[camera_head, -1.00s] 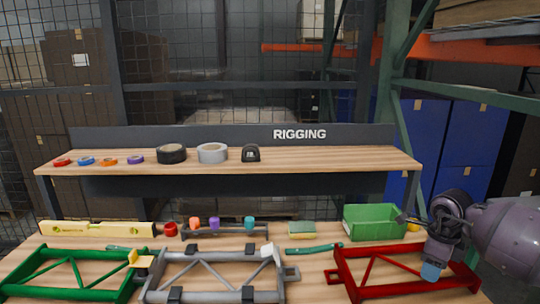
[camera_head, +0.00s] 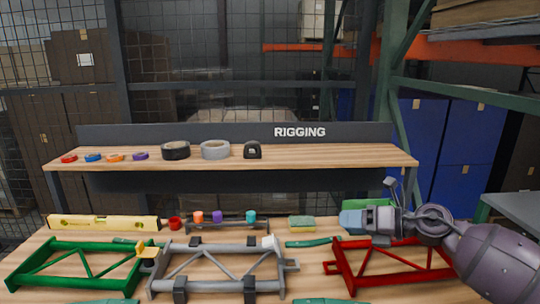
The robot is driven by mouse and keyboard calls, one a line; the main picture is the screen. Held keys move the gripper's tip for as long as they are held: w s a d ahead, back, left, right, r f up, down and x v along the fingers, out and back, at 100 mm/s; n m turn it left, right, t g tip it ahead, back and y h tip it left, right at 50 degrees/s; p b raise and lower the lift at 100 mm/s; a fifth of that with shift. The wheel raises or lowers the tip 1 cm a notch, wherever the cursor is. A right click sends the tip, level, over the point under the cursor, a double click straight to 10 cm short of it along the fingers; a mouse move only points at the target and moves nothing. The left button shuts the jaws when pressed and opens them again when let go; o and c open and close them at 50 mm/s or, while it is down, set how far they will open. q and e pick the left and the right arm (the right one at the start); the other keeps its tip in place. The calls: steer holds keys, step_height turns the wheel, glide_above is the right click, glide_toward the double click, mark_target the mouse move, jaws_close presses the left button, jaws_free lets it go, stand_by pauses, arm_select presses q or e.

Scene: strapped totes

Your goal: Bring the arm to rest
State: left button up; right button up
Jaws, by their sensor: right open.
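My right arm comes in from the right over the worktable (camera_head: 225,269). Its gripper (camera_head: 354,222) is empty and open, pointing left, above the back part of the red frame (camera_head: 385,282) and in front of the green bin (camera_head: 368,204). The fingers are small and hard to make out. The arm hides most of the bin and part of the red frame. My left gripper is not in view.
A grey frame (camera_head: 215,287) and a green frame (camera_head: 75,282) lie left of the red one. A yellow level (camera_head: 103,222), small coloured items and a sponge (camera_head: 301,223) line the back. The RIGGING shelf (camera_head: 330,158) stands behind. A grey surface (camera_head: 515,212) is at right.

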steer(key=s+d+f+m+t+h, duration=0.3)
steer(key=s+f+m+t+h, duration=0.45)
steer(key=m, duration=0.85)
steer(key=s+d+f+m+t+h, duration=0.25)
steer(key=s+f+m, duration=0.25)
steer(key=f+m, duration=0.75)
steer(key=s+d+f+m+g+h, duration=0.1)
steer(key=s+f+m, duration=0.4)
steer(key=s, duration=0.6)
steer(key=s+d+f+m+g+h, duration=0.2)
steer(key=s+f+m+g, duration=0.2)
steer(key=s, duration=0.8)
step_height(320, 180, down, 3)
steer(key=shift+d+r+m+g+h+p, duration=0.1)
steer(key=shift+d+m+g+h+p, duration=0.15)
steer(key=shift+m+g+h+p, duration=0.15)
